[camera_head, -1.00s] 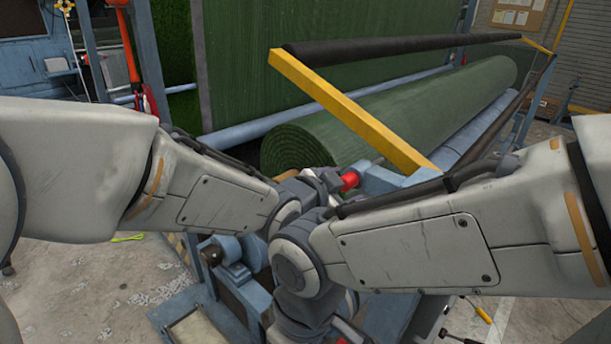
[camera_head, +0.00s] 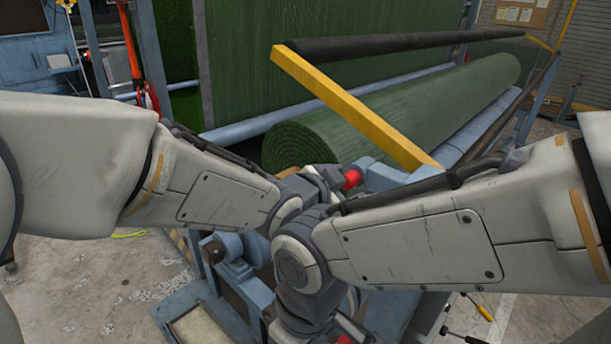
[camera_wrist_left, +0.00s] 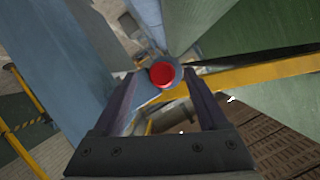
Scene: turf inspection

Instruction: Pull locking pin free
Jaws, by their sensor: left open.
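The locking pin shows as a round red knob (camera_head: 352,179) on the blue frame, just in front of the turf roll. In the left wrist view the red knob (camera_wrist_left: 162,74) faces the camera, between the tips of the two fingers. My left gripper (camera_head: 339,180) is open around or just short of the knob; whether the fingers touch it, I cannot tell. The pin's shaft is hidden behind the knob. My right wrist (camera_head: 305,305) points down at the bottom of the head view, and its fingers are not clear. A second small red part (camera_head: 344,340) shows at the bottom edge.
A yellow bar (camera_head: 355,108) with a dark roller slants above the green turf roll (camera_head: 400,115). Blue frame members (camera_head: 385,177) stand close beside the knob. My two forearms nearly meet in the middle. Tools (camera_head: 478,308) lie at the lower right.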

